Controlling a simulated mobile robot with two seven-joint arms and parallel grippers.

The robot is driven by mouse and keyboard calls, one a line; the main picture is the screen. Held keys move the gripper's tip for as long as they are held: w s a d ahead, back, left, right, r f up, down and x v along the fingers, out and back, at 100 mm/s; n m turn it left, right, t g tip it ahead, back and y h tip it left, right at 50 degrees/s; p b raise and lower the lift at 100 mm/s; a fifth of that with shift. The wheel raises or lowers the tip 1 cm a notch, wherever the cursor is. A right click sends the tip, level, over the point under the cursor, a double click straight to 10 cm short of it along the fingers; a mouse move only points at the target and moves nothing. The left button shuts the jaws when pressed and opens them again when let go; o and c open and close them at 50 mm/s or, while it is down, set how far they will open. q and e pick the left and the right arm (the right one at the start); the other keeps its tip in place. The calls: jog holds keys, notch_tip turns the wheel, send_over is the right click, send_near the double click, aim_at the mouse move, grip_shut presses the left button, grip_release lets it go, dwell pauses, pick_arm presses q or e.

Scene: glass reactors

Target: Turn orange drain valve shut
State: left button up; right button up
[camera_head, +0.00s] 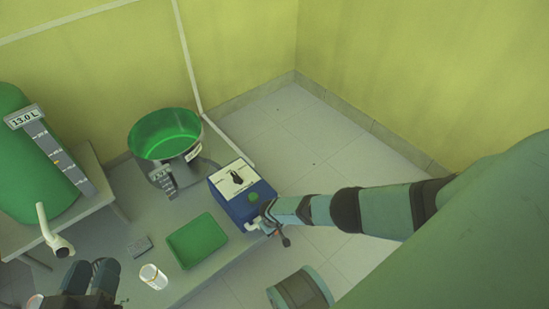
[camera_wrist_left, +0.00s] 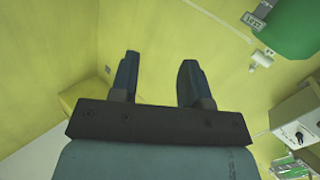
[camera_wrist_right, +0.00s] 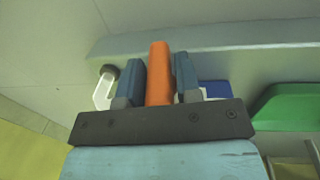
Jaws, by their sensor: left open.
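The orange drain valve (camera_wrist_right: 160,73) shows in the right wrist view as an upright orange bar between my right gripper's (camera_wrist_right: 159,80) blue fingers. Both fingers lie against its sides, and the gripper looks shut on it. In the head view my right gripper (camera_head: 270,217) is beside the blue box, and the valve is hidden there. My left gripper (camera_head: 91,273) is at the lower left over the table's front. In the left wrist view my left gripper (camera_wrist_left: 157,75) is open and empty, facing the yellow wall.
The blue box (camera_head: 258,207) with a white dial panel stands at the table's right end. A green tray (camera_head: 197,240), a white cup (camera_head: 153,276) and a green round vessel (camera_head: 165,134) are on the table. A large green tank (camera_head: 35,170) with a white spout stands left. Floor beyond is clear.

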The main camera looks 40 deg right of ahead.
jog(key=shift+s+f+y+b, duration=0.1)
jog(key=shift+f+y+b, duration=0.05)
jog(key=shift+y+b, duration=0.25)
jog(key=shift+y, duration=0.4)
jog(key=o, duration=0.8)
jog(key=shift+c, duration=0.2)
pick_arm(q)
jog(key=shift+w+a+r+m, duration=0.1)
jog(key=shift+w+a+m, duration=0.05)
jog(key=shift+w+m, duration=0.15)
pick_arm(e)
jog(key=shift+r, duration=0.2)
